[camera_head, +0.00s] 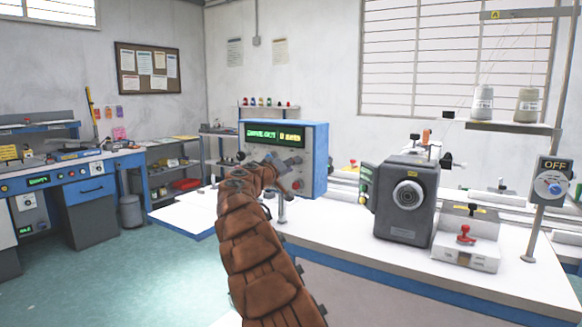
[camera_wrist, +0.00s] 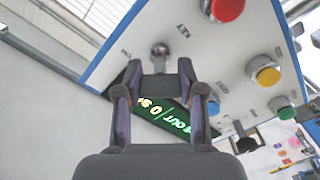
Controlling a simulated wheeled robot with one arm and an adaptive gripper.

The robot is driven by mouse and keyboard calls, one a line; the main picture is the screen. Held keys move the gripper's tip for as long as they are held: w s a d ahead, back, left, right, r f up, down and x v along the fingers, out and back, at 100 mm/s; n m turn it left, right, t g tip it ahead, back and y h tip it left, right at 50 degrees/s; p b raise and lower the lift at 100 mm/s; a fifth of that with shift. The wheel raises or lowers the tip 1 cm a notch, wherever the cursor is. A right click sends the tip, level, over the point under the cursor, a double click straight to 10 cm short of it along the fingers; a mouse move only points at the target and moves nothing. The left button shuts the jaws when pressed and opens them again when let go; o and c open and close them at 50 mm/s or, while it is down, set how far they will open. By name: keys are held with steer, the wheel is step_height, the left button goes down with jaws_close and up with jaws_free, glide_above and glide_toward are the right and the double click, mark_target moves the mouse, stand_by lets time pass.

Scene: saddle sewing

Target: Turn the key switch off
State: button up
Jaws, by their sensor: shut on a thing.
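The key switch (camera_wrist: 160,50) is a small round metal lock on the white face of a blue-edged control box (camera_wrist: 222,62), beside the printed word KEY, with an ON mark nearby. My gripper (camera_wrist: 160,72) is at the switch with its fingertips close together, shut on the key. The fingers hide most of the key, so its angle is hard to tell. In the head view the control box (camera_head: 317,150) stands on the white bench with a lit green display (camera_head: 275,134). My arm reaches its front and covers the switch.
A red button (camera_wrist: 226,8), a yellow button (camera_wrist: 265,72) and a green button (camera_wrist: 287,112) sit close by on the panel. A dark grey machine (camera_head: 407,200) stands right of the box. A post farther right carries an OFF sign (camera_head: 555,168) with a blue knob.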

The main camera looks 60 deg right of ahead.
steer(key=n, duration=0.4)
steer(key=n+p, duration=0.1)
steer(key=n, duration=0.3)
steer(key=shift+n+p, duration=0.3)
steer(key=shift+p, duration=0.05)
steer(key=n+p, duration=0.1)
steer(key=n, duration=0.1)
steer(key=n+p, duration=0.1)
steer(key=n, duration=0.1)
steer(key=shift+r+n+p, duration=0.2)
steer(key=shift+n+p, duration=0.1)
steer(key=shift+p, duration=0.05)
steer(key=shift+f+n+p, duration=0.1)
steer(key=shift+n+p, duration=1.45)
steer(key=shift+n, duration=0.65)
steer(key=o, duration=1.2)
steer(key=shift+c, duration=0.2)
steer(key=shift+a, duration=0.1)
